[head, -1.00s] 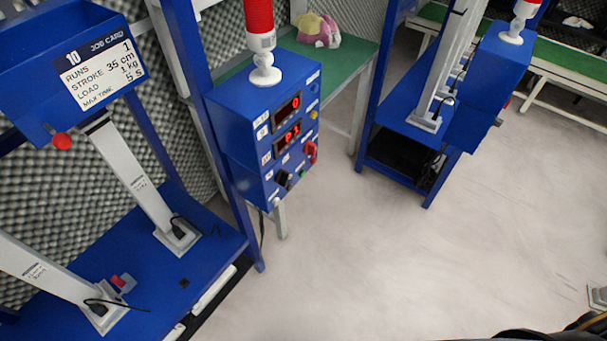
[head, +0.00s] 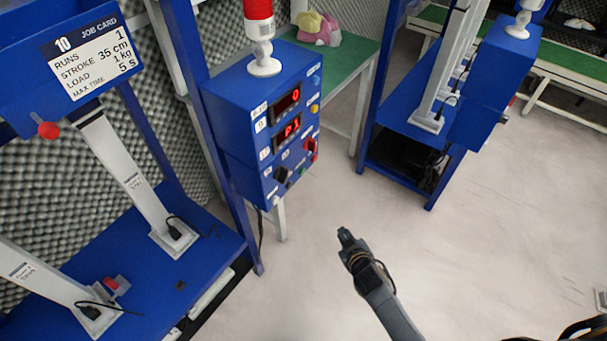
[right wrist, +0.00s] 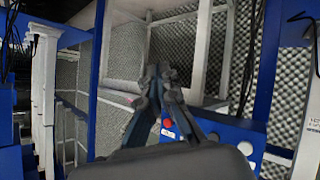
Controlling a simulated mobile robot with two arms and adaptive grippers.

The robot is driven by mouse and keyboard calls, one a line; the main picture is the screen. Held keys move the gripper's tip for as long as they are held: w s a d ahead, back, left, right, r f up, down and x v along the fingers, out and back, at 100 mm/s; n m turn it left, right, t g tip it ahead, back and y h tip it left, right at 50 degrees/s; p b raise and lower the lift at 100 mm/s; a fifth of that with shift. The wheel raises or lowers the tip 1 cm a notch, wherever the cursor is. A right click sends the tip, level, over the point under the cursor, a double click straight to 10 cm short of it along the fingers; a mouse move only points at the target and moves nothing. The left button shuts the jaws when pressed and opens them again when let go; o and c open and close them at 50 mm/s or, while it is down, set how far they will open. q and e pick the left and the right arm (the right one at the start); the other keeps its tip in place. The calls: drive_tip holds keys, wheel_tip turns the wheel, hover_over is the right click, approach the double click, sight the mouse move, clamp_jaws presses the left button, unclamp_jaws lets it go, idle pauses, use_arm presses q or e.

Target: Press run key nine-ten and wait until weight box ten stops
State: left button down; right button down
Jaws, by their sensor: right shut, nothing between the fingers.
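The blue control box (head: 228,108) stands on the blue frame left of centre in the head view. Its front has two red displays (head: 287,101), the upper reading 0 and the lower P1, with small keys and knobs below and at the right. The key labels are too small to read, so I cannot tell which is run key nine-ten. My right gripper (head: 345,238) is shut and empty, in front of and to the right of the box, apart from it. It also shows in the right wrist view (right wrist: 153,73). I cannot identify weight box ten. My left gripper is out of view.
A job card (head: 98,62) marked 10 hangs at the upper left above a blue rig base (head: 160,270) with slanted grey columns. A red and white lamp (head: 262,45) tops the control box. Another blue rig (head: 495,75) stands at right. Floor between is clear.

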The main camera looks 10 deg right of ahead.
sight(302, 171)
drive_tip(key=w+r+t, duration=0.1)
drive_tip(key=w+r, duration=0.2)
drive_tip(key=r, duration=0.2)
drive_tip(key=w+a+r+t, duration=0.1)
drive_tip(key=w+r+t, duration=0.1)
drive_tip(key=r, duration=0.4)
drive_tip(key=shift+w+r+n+b, duration=0.15)
drive_tip(key=shift+w+n+b, duration=0.2)
drive_tip(key=shift+w, duration=0.45)
drive_tip(key=w+a+b, duration=0.3)
drive_tip(key=w+a, duration=0.3)
drive_tip(key=shift+a+b, duration=0.2)
drive_tip(key=shift+b, duration=0.15)
idle(0.3)
drive_tip(key=shift+w+a, duration=0.3)
